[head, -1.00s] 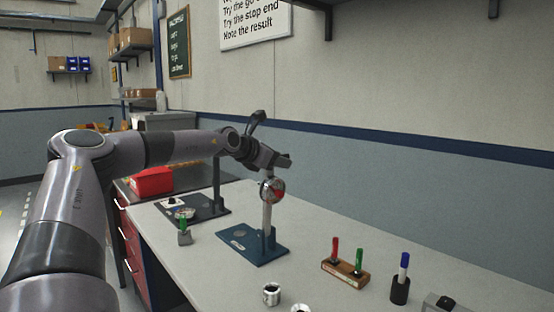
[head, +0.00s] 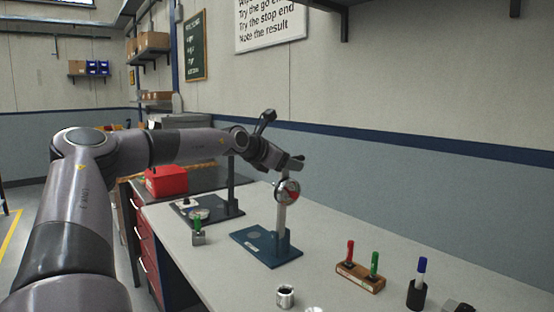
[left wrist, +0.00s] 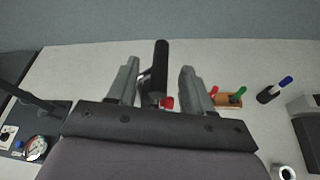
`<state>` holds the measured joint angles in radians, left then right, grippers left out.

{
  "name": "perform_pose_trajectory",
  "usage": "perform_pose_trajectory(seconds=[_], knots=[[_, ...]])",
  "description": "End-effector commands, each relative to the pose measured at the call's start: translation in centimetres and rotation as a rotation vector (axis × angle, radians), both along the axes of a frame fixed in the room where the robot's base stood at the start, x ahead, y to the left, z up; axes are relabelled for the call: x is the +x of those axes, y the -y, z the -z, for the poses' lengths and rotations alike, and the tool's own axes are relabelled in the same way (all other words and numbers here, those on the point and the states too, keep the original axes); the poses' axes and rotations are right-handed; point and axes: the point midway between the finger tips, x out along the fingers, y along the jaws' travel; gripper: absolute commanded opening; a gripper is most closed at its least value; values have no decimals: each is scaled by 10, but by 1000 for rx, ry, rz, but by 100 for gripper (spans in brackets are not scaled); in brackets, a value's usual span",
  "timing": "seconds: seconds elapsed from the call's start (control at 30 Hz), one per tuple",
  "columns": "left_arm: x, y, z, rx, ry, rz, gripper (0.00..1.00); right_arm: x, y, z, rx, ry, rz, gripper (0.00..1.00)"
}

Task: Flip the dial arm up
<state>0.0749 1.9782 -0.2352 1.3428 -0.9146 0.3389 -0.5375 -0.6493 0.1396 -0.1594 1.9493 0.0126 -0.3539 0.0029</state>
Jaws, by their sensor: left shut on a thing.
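The dial gauge (head: 287,190), round with a red and white face, sits near the top of a silver post on a blue base (head: 255,238). My left gripper (head: 297,161) is just above the dial in the head view. In the left wrist view, a black bar, the dial arm (left wrist: 160,72), stands between the fingers of my left gripper (left wrist: 158,80), which is shut on it. A small red part shows low between the fingers; the rest of the dial is hidden there. My right gripper is not in view.
A second, dark stand (head: 220,212) is behind to the left, near a red box (head: 166,181). A green-handled piece (head: 198,233) stands on the bench. A wooden block (head: 360,277) with red and green plugs, a black cup (head: 417,294) and a metal ring (head: 285,296) are in front right.

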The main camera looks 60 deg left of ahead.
Motion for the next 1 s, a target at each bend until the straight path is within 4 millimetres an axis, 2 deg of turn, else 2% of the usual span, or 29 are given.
perform_pose_trajectory(seconds=[0.5,1.0], knots=[[-38,10,-15,0,-1,2,45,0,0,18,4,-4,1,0],[-44,11,-19,0,1,0,45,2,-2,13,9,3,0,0]])
